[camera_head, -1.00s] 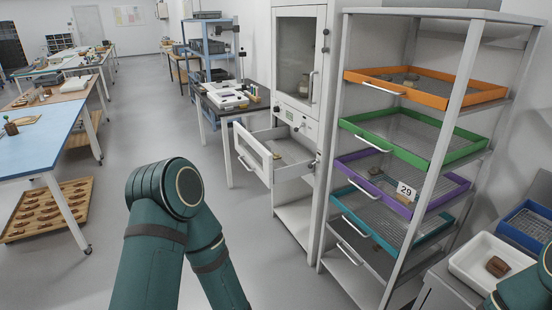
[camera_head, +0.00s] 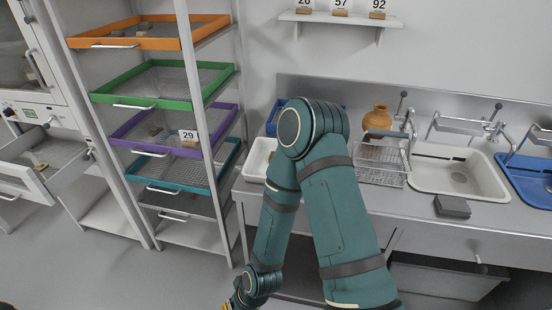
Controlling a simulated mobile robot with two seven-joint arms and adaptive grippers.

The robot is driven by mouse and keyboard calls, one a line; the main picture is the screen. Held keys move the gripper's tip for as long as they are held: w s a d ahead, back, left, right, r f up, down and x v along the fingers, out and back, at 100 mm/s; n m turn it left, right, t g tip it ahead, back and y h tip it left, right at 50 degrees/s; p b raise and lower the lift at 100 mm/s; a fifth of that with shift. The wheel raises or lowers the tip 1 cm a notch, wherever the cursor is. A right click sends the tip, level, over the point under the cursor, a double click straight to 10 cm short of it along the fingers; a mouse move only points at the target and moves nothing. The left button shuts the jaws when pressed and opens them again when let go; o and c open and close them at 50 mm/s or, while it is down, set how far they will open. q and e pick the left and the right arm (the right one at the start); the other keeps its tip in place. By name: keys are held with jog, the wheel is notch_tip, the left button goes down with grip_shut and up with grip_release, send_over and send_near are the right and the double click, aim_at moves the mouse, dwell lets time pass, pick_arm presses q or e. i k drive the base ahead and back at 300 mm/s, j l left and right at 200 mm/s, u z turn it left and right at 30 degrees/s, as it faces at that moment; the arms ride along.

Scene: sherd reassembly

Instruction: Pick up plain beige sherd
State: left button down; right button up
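I cannot clearly identify the plain beige sherd. A small brownish-beige piece (camera_head: 40,167) lies in the open white drawer (camera_head: 22,186) at the left, too small to tell its surface. Greyish pieces (camera_head: 143,30) lie in the orange-rimmed tray (camera_head: 95,43), and a piece (camera_head: 160,134) lies in the purple-rimmed tray (camera_head: 128,146). One of my arms fills the middle, its elbow raised and its forearm running down to the bottom edge. Its end is cut off there, with no fingertips visible. My other gripper is out of the picture.
The rack also has a green-rimmed tray (camera_head: 112,98), a teal-rimmed tray (camera_head: 150,181) and a number card 29 (camera_head: 188,135). My arm partly hides a white tray (camera_head: 256,160). The counter holds a wire basket (camera_head: 382,176), an orange-brown jar (camera_head: 377,119), a grey block (camera_head: 452,206) and sinks (camera_head: 480,178).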

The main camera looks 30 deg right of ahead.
aim_at(40, 167)
jog(key=k+l+z, duration=0.1)
jog(key=z, duration=0.9)
jog(key=u, duration=1.6)
